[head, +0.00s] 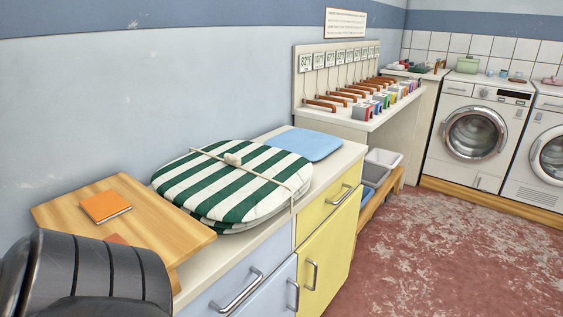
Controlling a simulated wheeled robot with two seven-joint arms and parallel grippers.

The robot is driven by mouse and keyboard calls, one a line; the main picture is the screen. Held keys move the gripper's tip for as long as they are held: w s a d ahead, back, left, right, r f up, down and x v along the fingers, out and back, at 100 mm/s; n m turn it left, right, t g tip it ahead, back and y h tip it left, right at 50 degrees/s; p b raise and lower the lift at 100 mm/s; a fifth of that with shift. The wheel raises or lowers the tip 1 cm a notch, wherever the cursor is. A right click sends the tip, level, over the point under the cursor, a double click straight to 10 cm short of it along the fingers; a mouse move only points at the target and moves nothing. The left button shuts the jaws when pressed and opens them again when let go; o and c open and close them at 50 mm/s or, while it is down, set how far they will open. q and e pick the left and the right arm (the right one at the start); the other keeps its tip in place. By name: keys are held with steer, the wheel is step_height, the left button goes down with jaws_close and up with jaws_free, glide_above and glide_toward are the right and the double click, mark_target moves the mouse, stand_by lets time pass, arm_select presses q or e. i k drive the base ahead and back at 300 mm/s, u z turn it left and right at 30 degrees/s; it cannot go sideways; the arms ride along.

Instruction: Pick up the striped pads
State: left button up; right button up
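The striped pads (222,191) are oval, green and white, and lie stacked flat on the white counter top in the head view. A pale cord with a knot or toggle (233,159) runs across the top and down the near right side of the stack. No gripper shows in the head view, so neither one is seen touching the pads.
A wooden stand (150,225) with an orange book (105,206) is left of the pads. A blue mat (304,144) lies behind them. Handled drawers face the red floor (440,245). Tagged items fill a shelf (358,122); washing machines (475,130) stand farther back.

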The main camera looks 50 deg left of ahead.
mark_target(230, 186)
steer(key=i, duration=2.2)
steer(key=u, duration=4.5)
